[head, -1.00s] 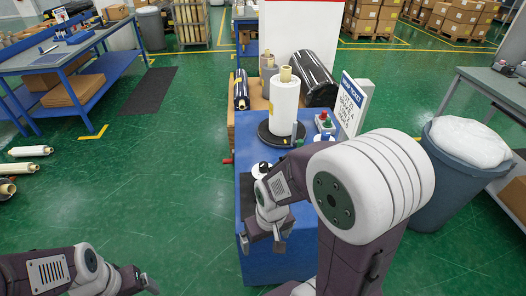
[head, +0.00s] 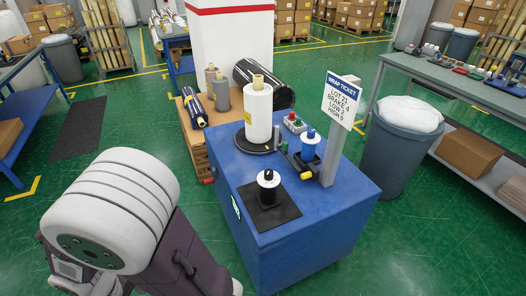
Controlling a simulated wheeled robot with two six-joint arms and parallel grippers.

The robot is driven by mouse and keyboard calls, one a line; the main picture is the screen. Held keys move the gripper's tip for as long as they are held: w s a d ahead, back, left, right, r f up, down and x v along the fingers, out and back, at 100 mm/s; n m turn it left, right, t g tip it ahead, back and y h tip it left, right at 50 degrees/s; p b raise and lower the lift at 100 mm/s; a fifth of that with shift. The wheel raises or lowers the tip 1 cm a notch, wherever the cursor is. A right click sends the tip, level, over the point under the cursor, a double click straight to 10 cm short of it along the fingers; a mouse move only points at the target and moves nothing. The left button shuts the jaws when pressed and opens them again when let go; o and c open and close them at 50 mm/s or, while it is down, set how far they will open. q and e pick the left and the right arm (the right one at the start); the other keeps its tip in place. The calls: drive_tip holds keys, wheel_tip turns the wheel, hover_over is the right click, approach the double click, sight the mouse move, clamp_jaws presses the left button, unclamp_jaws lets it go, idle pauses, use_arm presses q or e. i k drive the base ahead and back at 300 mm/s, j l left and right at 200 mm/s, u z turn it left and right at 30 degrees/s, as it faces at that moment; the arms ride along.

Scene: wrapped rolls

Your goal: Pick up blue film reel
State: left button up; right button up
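A small blue reel (head: 310,150) with a white top face and dark centre stands upright on the blue cart (head: 285,245), just left of the ticket post. A black fitting with a yellow tip lies at its base. In front, on a black mat (head: 265,210) on the cart, sits a small black-and-white spindle piece (head: 268,187). A large white wrapped roll stands upright on a dark disc behind. One of my arms fills the lower left, apart from the cart; I cannot tell which. No fingertips of either gripper show.
A sign reading WRAP TICKET (head: 341,98) stands on a grey post at the cart's right side. A small box with red and green buttons (head: 294,122) is behind the reel. A grey bin (head: 399,150) stands to the right. Green floor is open in front.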

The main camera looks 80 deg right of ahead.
sight(309, 146)
drive_tip(key=i+z, duration=0.65)
drive_tip(key=z, duration=0.15)
drive_tip(key=i+j+z, duration=0.1)
drive_tip(key=i+z, duration=0.3)
drive_tip(key=i+l+z, duration=0.2)
drive_tip(key=z, duration=0.3)
drive_tip(key=i+z, duration=0.8)
drive_tip(key=z, duration=0.2)
drive_tip(key=i+j+z, duration=0.2)
drive_tip(key=i+z, duration=0.25)
drive_tip(key=i+j+z, duration=0.2)
drive_tip(key=z, duration=0.3)
drive_tip(key=i+j+z, duration=0.15)
drive_tip(key=z, duration=0.25)
drive_tip(key=i+j+z, duration=0.35)
drive_tip(key=l, duration=0.1)
